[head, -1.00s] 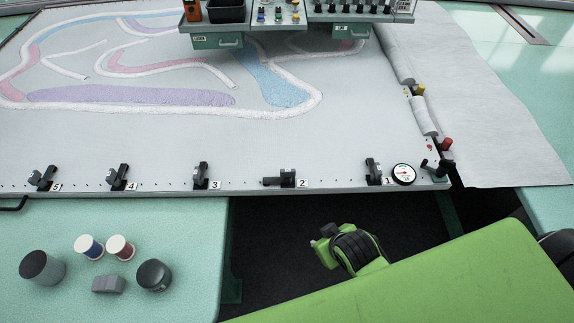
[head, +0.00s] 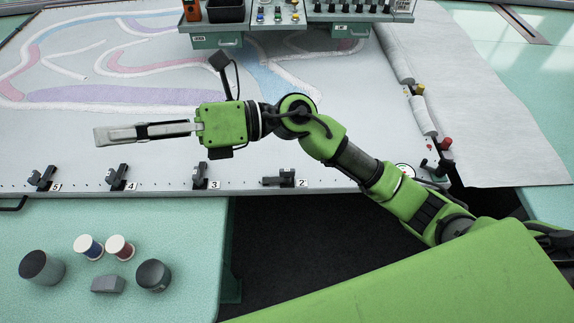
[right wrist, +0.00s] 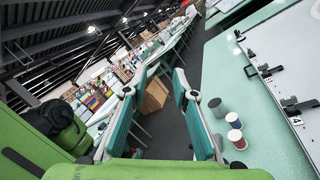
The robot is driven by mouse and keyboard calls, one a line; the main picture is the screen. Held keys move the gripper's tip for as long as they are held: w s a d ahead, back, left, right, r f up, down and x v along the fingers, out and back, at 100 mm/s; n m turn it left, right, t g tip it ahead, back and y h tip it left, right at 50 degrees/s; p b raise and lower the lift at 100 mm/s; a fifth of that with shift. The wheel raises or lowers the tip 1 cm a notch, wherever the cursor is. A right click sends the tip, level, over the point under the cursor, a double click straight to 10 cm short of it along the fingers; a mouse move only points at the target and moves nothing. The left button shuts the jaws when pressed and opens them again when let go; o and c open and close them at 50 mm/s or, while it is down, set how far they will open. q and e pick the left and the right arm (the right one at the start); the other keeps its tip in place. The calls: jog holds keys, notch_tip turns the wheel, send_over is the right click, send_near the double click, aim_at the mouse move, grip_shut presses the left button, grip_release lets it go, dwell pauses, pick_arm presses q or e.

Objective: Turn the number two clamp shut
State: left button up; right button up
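The number two clamp (head: 279,178) sits on the front edge of the white tufting frame (head: 250,150) in the head view, beside its "2" label. Its dark handle lies sideways to the left, unlike the upright clamps beside it. My right gripper (head: 106,136) is above the frame, well to the left of and higher in the picture than that clamp, pointing left. In the right wrist view its two fingers (right wrist: 156,84) stand apart with nothing between them. The number two clamp does not show there. My left gripper is not in view.
The number three clamp (head: 200,176), number four clamp (head: 118,177) and number five clamp (head: 42,177) line the same edge. My right arm hides the number one clamp. Spools (head: 104,247), two dark round pots and a grey block stand on the green table (head: 190,225).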

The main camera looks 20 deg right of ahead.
notch_tip(320, 180, down, 10)
jog(key=d+r+n+g+h, duration=0.1)
jog(key=d+n+g+h, duration=0.1)
jog(key=n+h, duration=0.35)
jog(key=t+h, duration=0.2)
jog(key=h, duration=1.2)
send_near(287, 170)
notch_tip(287, 170, down, 7)
jog(key=p, duration=0.3)
jog(key=shift+w+a+f+p, duration=0.1)
jog(key=shift+w+f+p, duration=0.1)
jog(key=shift+p, duration=0.15)
jog(key=shift+f, duration=0.6)
grip_shut()
